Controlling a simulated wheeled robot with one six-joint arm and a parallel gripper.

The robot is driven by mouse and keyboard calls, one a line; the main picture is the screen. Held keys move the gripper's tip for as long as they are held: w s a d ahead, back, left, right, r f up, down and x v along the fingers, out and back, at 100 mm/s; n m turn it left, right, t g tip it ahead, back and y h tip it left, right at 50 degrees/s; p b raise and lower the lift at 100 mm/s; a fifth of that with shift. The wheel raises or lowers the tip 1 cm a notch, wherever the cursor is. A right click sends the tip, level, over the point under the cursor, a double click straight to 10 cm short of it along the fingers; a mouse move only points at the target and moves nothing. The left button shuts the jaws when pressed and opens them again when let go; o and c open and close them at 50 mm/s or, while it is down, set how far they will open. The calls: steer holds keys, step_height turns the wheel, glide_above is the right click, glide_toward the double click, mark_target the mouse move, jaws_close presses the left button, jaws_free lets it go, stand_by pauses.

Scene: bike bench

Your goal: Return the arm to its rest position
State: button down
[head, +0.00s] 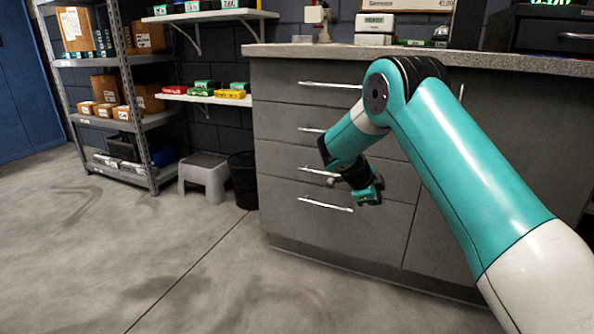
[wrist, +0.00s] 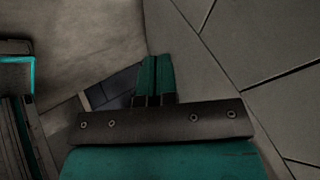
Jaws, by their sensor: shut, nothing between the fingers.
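My arm reaches in from the lower right of the head view and bends down at a dark elbow in front of the grey drawer cabinet (head: 290,110). My gripper (head: 368,200) hangs low in front of the lower drawers, apart from the handles as far as I can tell. In the wrist view my gripper's two teal fingers (wrist: 157,75) lie side by side, shut, with nothing between them. The cabinet front also shows along the right of the wrist view (wrist: 265,50).
The cabinet carries a grey worktop (head: 290,50) with several items on it. A black bin (head: 243,180) and a grey step stool (head: 205,178) stand left of the cabinet. A metal shelf (head: 100,60) holds cardboard boxes. The concrete floor (head: 110,260) at the front left is clear.

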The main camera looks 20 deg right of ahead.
steer(key=s+a+r+n+t+y+p, duration=0.1)
steer(key=s+a+r+n+y, duration=0.1)
steer(key=s+a+r+n, duration=0.35)
steer(key=s+a+r+n+y, duration=0.2)
steer(key=a+r+n+y, duration=0.15)
steer(key=a+n, duration=0.35)
steer(key=s+a+r+n+t+y+p, duration=0.1)
steer(key=s+a+r+n, duration=0.35)
steer(key=a, duration=0.35)
steer(key=s+a+r+n+g+y, duration=0.1)
steer(key=s+a+r+n+y, duration=0.1)
steer(key=s+a+n, duration=0.45)
steer(key=s+a+r+n+g+y+p, duration=0.15)
steer(key=s+n, duration=0.25)
steer(key=s, duration=0.6)
steer(key=s+a+r+n+y, duration=0.2)
steer(key=s+a+r+n, duration=0.15)
steer(key=s+n, duration=0.35)
step_height(320, 180, up, 37)
steer(key=m+p, duration=0.1)
steer(key=p, duration=3.6)
steer(key=shift+r+m+p, duration=0.15)
steer(key=shift+m+p, duration=0.2)
steer(key=shift+p, duration=0.05)
steer(key=shift+w, duration=0.1)
